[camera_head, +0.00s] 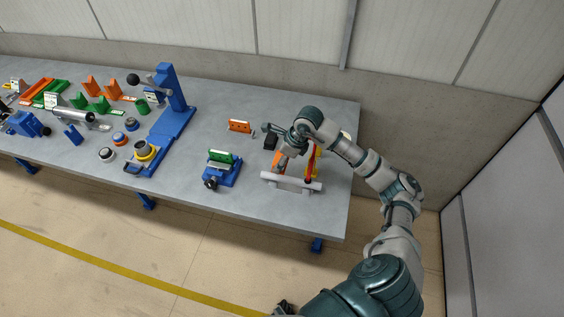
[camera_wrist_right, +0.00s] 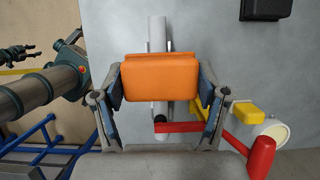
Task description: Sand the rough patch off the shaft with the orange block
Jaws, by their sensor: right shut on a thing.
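The pale grey shaft (camera_head: 291,183) lies on supports near the right front edge of the bench. In the right wrist view the shaft (camera_wrist_right: 157,35) runs up the picture behind the orange block. My right gripper (camera_head: 280,161) is shut on the orange block (camera_wrist_right: 160,77), with one finger at each end of it. The block is over the shaft and hides its middle; I cannot tell whether they touch. A dark spot (camera_wrist_right: 160,119) shows below the block; I cannot tell whether it is the rough patch. My left gripper (camera_wrist_right: 20,53) shows small at the upper left, its opening unclear.
A red bar (camera_wrist_right: 180,127) and a yellow piece (camera_wrist_right: 248,112) are close beside the shaft. A black box (camera_head: 270,142) stands behind. A blue fixture with a green top (camera_head: 220,159) stands to the left. The bench (camera_head: 265,205) is clear between them.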

